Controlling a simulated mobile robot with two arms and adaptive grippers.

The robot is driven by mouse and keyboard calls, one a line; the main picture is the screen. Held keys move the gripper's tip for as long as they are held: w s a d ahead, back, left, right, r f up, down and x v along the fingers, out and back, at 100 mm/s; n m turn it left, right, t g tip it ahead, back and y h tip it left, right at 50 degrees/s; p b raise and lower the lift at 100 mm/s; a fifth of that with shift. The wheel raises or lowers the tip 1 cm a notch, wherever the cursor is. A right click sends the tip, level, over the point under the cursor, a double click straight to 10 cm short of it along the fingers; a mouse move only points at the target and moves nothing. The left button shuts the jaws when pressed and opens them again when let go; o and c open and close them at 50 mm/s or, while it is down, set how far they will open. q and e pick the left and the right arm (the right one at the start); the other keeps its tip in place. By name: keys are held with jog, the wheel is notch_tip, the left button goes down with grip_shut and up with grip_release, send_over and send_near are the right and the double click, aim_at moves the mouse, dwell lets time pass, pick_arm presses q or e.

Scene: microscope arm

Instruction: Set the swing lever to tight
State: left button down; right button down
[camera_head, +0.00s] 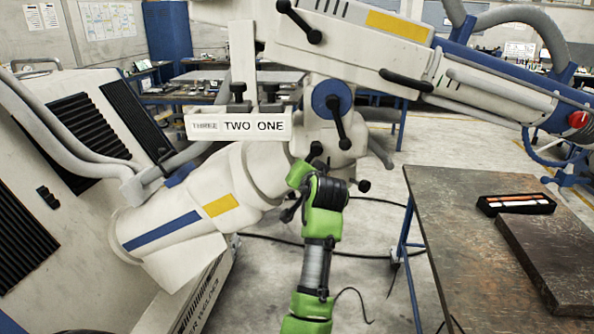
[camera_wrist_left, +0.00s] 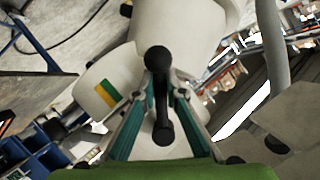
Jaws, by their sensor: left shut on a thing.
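My left gripper (camera_head: 308,172) reaches up from the bottom middle to the joint of the large white microscope arm (camera_head: 255,175). In the left wrist view its two teal fingers (camera_wrist_left: 162,92) stand on either side of a black, ball-ended lever (camera_wrist_left: 157,58) and are shut on it. In the head view a black knob (camera_head: 315,150) shows just above the gripper, and the rest of the held lever is hidden. No tight or loose marking is readable on it. My right gripper is not in view.
Another black lever (camera_head: 341,128) hangs from a blue hub above my gripper. A label bar (camera_head: 238,126) reads THREE, TWO, ONE. A worn table (camera_head: 455,225) with a small black tray (camera_head: 516,204) stands at the right. Open floor lies between.

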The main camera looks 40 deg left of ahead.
pick_arm(q)
jog(key=shift+d, duration=0.1)
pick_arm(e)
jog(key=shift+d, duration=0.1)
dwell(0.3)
pick_arm(q)
jog(key=c, duration=2.1)
grip_release()
jog(key=shift+w+f, duration=0.1)
jog(key=shift+w, duration=0.05)
jog(key=v, duration=0.7)
jog(key=shift+s+d, duration=0.1)
jog(key=shift+s, duration=0.1)
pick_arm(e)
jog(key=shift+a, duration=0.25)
